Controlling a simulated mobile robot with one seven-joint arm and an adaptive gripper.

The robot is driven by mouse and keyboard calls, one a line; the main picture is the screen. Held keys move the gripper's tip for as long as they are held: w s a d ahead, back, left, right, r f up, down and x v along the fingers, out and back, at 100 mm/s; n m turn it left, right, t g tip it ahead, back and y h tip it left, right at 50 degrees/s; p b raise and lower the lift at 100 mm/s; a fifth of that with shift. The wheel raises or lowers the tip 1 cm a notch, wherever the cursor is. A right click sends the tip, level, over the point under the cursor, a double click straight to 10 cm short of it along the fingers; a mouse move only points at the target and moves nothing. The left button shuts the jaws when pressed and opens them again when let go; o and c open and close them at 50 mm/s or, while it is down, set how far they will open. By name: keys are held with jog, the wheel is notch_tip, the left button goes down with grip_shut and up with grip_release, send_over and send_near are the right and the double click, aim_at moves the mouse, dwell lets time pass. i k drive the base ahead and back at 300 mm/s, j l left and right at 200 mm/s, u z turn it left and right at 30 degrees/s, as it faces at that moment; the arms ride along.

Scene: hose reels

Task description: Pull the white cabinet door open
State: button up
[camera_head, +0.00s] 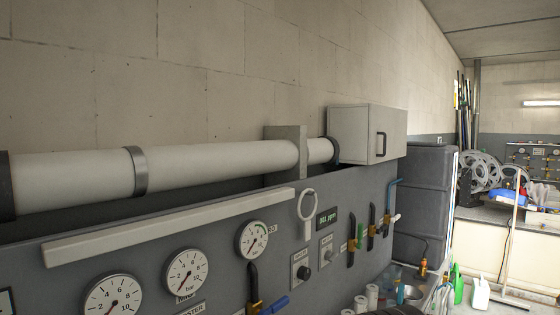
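The white cabinet (348,134) is a small box mounted on the wall, right of the middle of the head view. Its door (390,134) faces right and carries a dark, D-shaped handle (381,144) near its left side. The door looks closed, flush with the box. My gripper is not in view, and nothing touches the handle.
A thick white pipe (210,162) runs along the wall to the cabinet's left. Below is a grey panel (225,212) with gauges, a ring, switches and valves. A dark grey tank (425,195) stands below right of the cabinet. A broom (512,240) and bottles stand at the right.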

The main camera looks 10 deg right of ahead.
aim_at(387, 126)
jog(key=i+l, duration=0.15)
jog(key=l, duration=0.3)
jog(key=i+l+u, duration=0.15)
jog(key=l, duration=0.35)
jog(key=i+l, duration=0.15)
jog(key=l, duration=0.3)
jog(key=i+l+u, duration=0.15)
jog(key=l, duration=0.35)
jog(key=i+l, duration=0.1)
jog(key=l, duration=0.4)
jog(key=i+l+u, duration=0.15)
jog(key=l, duration=0.35)
